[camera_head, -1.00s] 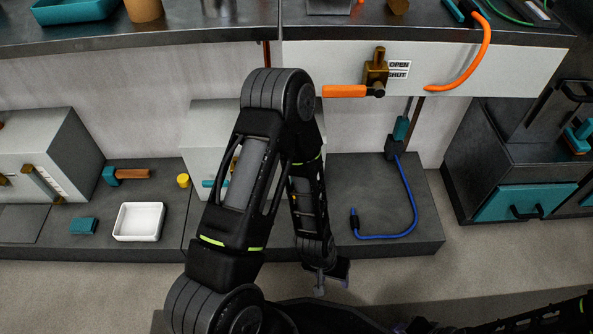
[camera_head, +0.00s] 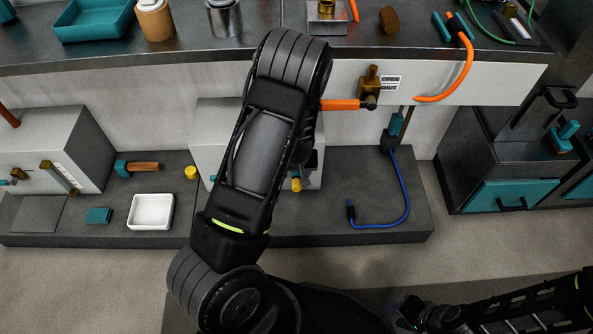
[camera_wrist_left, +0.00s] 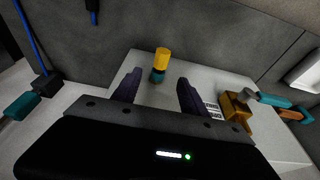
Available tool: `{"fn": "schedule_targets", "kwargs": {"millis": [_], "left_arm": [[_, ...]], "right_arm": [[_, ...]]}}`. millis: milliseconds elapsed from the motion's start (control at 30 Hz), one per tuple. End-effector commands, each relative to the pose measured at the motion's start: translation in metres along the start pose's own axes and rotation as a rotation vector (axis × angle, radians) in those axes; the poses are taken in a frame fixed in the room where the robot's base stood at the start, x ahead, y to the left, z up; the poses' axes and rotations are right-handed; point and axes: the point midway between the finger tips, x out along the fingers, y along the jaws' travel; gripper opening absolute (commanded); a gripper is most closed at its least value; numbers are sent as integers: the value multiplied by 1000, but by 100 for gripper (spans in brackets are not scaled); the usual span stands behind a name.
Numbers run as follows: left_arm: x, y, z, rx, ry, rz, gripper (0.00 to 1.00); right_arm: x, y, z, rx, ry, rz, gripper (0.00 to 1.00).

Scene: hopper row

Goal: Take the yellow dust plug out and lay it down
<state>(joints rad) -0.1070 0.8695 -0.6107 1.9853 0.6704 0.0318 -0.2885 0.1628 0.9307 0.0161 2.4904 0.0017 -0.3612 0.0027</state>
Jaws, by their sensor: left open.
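The yellow dust plug (camera_wrist_left: 162,57) caps a dark teal port on the front of a pale grey box, in the left wrist view. In the head view it shows as a small yellow spot (camera_head: 296,185) beside my arm. My left gripper (camera_wrist_left: 158,92) is open and empty, with its two dark fingers pointing toward the plug. The plug lies beyond the fingertips and appears between them, not gripped. In the head view my left arm hides this gripper and much of the box. My right gripper (camera_head: 412,314) is low at the right; its fingers are unclear.
A brass valve (camera_wrist_left: 235,106) with a grey and teal handle sits beside the port. On the dark lower shelf (camera_head: 300,232) are a white tray (camera_head: 150,212), a yellow cylinder (camera_head: 190,173), a teal block (camera_head: 98,216) and a blue cable (camera_head: 407,200). The shelf between cable and box is bare.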

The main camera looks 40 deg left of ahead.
Motion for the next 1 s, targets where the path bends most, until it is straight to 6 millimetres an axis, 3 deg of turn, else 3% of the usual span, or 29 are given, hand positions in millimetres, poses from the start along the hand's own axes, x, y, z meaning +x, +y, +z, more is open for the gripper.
{"fn": "schedule_targets", "kwargs": {"millis": [600, 1000], "left_arm": [[74, 0, 1, 1, -1, -1, 51], [77, 0, 1, 0, -1, 0, 48]], "right_arm": [[28, 18, -9, 13, 22, 10, 36], [28, 18, -10, 14, 24, 11, 36]]}}
